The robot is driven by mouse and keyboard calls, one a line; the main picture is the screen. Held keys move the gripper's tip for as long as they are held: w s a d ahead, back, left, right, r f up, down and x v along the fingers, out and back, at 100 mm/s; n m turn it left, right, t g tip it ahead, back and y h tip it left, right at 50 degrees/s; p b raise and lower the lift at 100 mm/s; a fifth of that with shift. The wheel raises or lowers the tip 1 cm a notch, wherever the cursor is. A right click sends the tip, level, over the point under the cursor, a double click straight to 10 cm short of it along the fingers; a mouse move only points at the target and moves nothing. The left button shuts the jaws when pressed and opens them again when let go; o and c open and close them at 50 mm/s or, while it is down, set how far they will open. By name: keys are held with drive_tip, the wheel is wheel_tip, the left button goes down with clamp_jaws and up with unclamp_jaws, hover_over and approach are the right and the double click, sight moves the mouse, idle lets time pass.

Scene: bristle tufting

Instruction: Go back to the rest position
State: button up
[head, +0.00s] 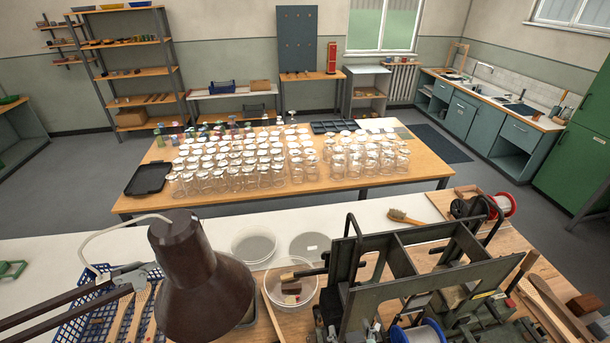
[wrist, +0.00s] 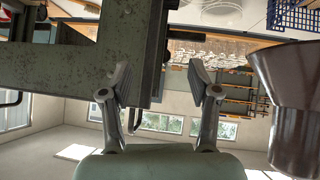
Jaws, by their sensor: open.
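My gripper (wrist: 160,95) shows in the wrist view with its two fingers spread apart. Nothing is held between them. A green-grey metal machine frame (wrist: 60,55) fills the upper left of that view, close to or behind the left finger; I cannot tell whether they touch. The wrist view shows the room upside down. In the head view I cannot make out my gripper for certain among the dark metal parts of the tufting machine (head: 440,265) at the lower right.
A brown lamp shade (head: 200,285) stands at the front of the bench and at the right of the wrist view (wrist: 290,100). A clear bowl (head: 291,286) holds small blocks. A brush (head: 408,217), a blue crate (head: 80,322) and a jar-covered table (head: 420,175) lie around.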

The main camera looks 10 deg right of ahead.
drive_tip(key=s+a+r+t+y+p, duration=0.1)
drive_tip(key=s+a+r+t+p, duration=0.1)
drive_tip(key=a+r, duration=1.1)
drive_tip(key=shift+s+a+r+m+t, duration=0.15)
drive_tip(key=shift+s+r+m+t, duration=0.25)
drive_tip(key=shift+s, duration=0.75)
